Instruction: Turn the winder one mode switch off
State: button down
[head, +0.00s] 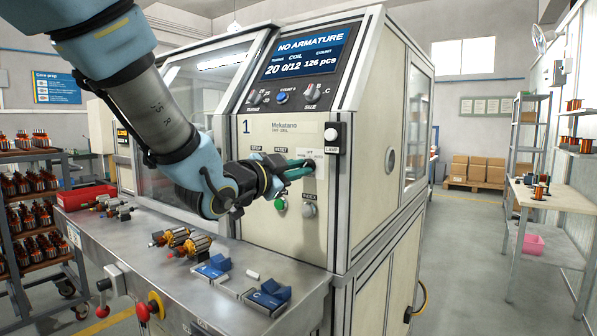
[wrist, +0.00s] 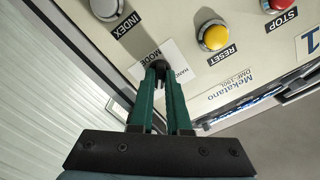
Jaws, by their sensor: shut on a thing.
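Winder one (head: 300,130) is the cream machine with a "1" on its front panel. My gripper (head: 312,168) reaches the panel's right side at the mode switch's white label plate (head: 319,156), which reads OFF at the top. In the wrist view, my gripper's green fingers (wrist: 158,76) are shut on the dark knob of the mode switch (wrist: 158,65), beside the MODE and HAND lettering. The fingers cover most of the knob, so I cannot tell which way it points. The display (head: 306,52) reads NO ARMATURE, coil 0/12, 126 pcs.
The steel bench (head: 180,262) below carries armatures and blue holders (head: 268,293). The aisle at right is open.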

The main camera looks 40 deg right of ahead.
jog(key=shift+n+b, duration=1.2)
jog(key=shift+n, duration=2.7)
jog(key=c, duration=0.9)
grip_release()
jog(key=b+v, duration=0.2)
jog(key=v, duration=0.9)
